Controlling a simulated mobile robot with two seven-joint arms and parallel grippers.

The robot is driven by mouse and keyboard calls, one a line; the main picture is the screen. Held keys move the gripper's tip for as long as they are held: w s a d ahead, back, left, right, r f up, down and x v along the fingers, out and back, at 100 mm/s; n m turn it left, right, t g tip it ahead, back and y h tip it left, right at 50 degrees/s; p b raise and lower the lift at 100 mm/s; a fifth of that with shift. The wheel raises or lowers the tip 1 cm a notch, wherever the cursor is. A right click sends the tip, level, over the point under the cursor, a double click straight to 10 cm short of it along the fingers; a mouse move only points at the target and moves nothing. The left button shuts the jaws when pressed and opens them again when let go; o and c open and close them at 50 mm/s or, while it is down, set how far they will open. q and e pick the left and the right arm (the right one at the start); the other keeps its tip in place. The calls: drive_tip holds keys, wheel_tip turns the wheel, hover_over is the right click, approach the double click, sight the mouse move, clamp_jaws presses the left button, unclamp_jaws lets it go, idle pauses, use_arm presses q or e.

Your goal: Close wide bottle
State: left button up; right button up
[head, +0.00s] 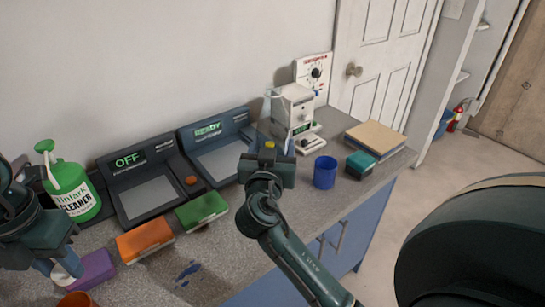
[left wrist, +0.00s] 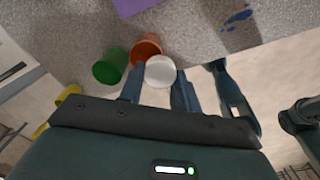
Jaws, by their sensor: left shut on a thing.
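My left gripper (head: 62,268) is at the left edge, low over the counter. In the left wrist view its fingers (left wrist: 158,88) are shut on a round white thing (left wrist: 160,71), seen from its end; it looks like a bottle or its lid, but I cannot tell which. In the head view a little white (head: 68,272) shows by the fingers, and the arm hides most of it. My right gripper (head: 275,146) is over the middle of the counter, pointing away. A small yellow thing (head: 270,144) shows at its fingers; whether it is held is unclear.
A green cleaner bottle (head: 75,190), orange (head: 144,241), green (head: 202,211) and purple (head: 93,270) sponges and an orange cup (head: 77,300) surround the left gripper. A green container (left wrist: 109,66) is close by in the wrist view. A blue cup (head: 325,173) stands right of my right gripper.

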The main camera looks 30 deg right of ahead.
drive_tip(key=shift+r, duration=1.4)
drive_tip(key=o, duration=0.6)
drive_tip(key=shift+c, duration=0.2)
drive_tip(key=c, duration=0.9)
drive_tip(key=shift+o, duration=0.2)
